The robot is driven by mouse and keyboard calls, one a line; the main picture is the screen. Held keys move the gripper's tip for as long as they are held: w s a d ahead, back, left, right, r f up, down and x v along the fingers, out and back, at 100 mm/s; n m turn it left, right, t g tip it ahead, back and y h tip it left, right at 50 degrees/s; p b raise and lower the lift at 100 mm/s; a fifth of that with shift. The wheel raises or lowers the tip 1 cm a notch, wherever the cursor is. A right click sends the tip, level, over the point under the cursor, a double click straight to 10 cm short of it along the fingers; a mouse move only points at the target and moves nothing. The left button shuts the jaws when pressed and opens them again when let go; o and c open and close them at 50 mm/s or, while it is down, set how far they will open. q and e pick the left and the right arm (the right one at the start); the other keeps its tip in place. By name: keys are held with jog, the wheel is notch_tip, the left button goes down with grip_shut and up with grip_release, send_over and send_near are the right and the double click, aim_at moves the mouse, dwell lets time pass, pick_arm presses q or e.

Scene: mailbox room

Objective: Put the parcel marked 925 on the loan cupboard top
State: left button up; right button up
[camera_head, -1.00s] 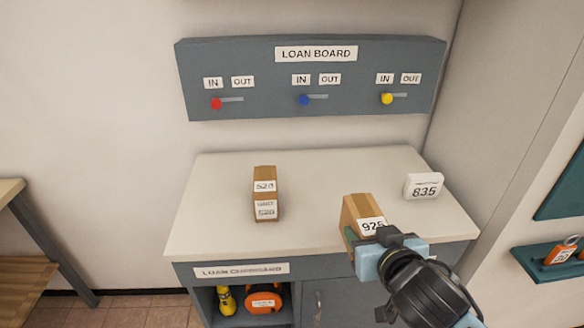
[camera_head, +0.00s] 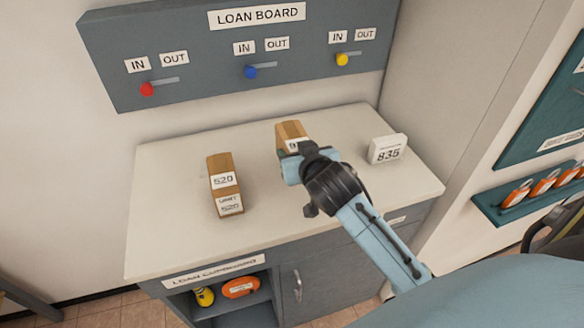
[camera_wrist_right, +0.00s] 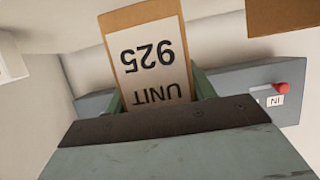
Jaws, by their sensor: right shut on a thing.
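The brown parcel marked 925 (camera_head: 289,132) is over the middle of the loan cupboard top (camera_head: 160,235), toward its back. My right gripper (camera_head: 293,157) is shut on it. In the right wrist view the parcel (camera_wrist_right: 150,60) shows its white label, upside down, reading UNIT 925, between the green fingers. The gripper hides the parcel's lower part in the head view, so I cannot tell whether it touches the top. My left gripper is not in view.
A brown parcel marked 520 (camera_head: 223,182) stands on the top at the left, and a white box marked 835 (camera_head: 388,149) at the right. The loan board (camera_head: 200,75) hangs on the wall behind. The top's front left is clear.

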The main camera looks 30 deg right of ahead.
jog(key=shift+f+b, duration=0.4)
jog(key=shift+f, duration=2.25)
jog(key=shift+f, duration=0.15)
jog(key=o, duration=1.3)
jog(key=shift+s+a, duration=0.1)
jog(key=shift+s, duration=0.1)
jog(key=v, duration=1.1)
jog(key=shift+s+r+p, duration=0.25)
jog(key=shift+s+p, duration=0.05)
